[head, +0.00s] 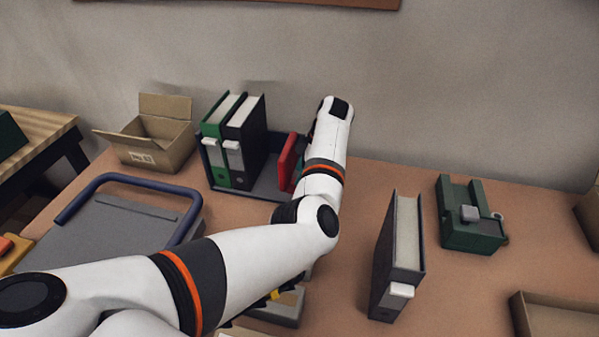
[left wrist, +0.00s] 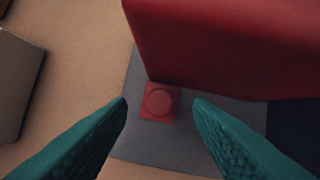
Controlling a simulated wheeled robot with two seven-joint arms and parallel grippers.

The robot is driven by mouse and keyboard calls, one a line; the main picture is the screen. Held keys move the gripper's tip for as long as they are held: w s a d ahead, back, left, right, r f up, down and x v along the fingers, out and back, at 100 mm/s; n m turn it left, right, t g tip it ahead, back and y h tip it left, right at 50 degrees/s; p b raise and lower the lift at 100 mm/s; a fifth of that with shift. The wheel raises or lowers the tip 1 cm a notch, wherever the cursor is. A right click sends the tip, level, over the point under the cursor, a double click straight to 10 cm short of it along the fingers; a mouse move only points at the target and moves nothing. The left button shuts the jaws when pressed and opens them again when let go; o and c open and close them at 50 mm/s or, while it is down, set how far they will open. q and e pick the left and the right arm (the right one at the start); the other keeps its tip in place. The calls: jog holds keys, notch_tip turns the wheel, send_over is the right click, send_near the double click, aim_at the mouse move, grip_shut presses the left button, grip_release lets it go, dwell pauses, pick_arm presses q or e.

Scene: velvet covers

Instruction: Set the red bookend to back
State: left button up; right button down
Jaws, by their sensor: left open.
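The red bookend (head: 287,160) stands upright in a dark blue-grey holder (head: 262,188), to the right of a green binder (head: 214,160) and a black binder (head: 246,140) and apart from them. In the left wrist view its red panel (left wrist: 235,45) fills the upper right, and a small red block with a round knob (left wrist: 158,101) sits at its foot on the grey floor. My left gripper (left wrist: 160,103) is open, its teal fingertips on either side of the knob with gaps showing. In the head view my left arm hides the jaws and part of the holder.
A black binder (head: 397,250) stands right of my arm, with a green device (head: 468,220) beyond it. An open cardboard box (head: 150,145) and a grey board with a blue handle (head: 110,225) are at left. A shallow box (head: 560,315) lies lower right. A wall closes the back.

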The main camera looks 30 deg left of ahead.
pick_arm(q)
jog(key=shift+x, duration=1)
